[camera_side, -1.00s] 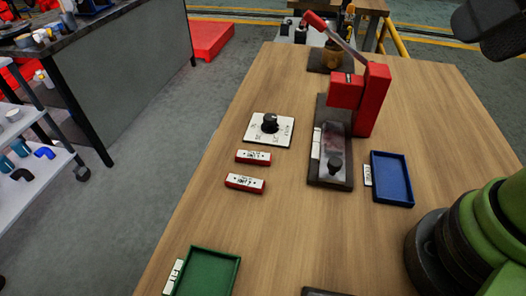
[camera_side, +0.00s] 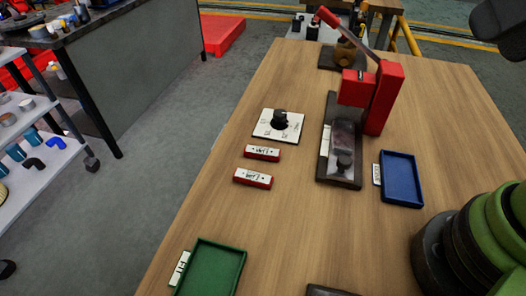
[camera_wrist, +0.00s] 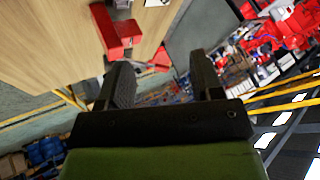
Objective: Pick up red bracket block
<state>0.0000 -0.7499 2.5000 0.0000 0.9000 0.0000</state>
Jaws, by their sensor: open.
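Two small red blocks with white labelled tops lie on the wooden table in the side view: one farther (camera_side: 262,153) and one nearer (camera_side: 253,178). A tall red bracket-shaped body with a lever (camera_side: 383,98) stands on a dark base plate (camera_side: 340,168) to their right. I cannot tell which of these is the red bracket block. The red bracket-shaped body also shows at upper left in the wrist view (camera_wrist: 118,36). My gripper (camera_wrist: 160,70) is open and empty in the wrist view, pointing past the table edge, apart from every block.
A white dial plate with a black knob (camera_side: 278,125) lies behind the red blocks. A blue tray (camera_side: 401,180) is at right and a green tray (camera_side: 212,268) at the front left. The middle front of the table is mostly clear.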

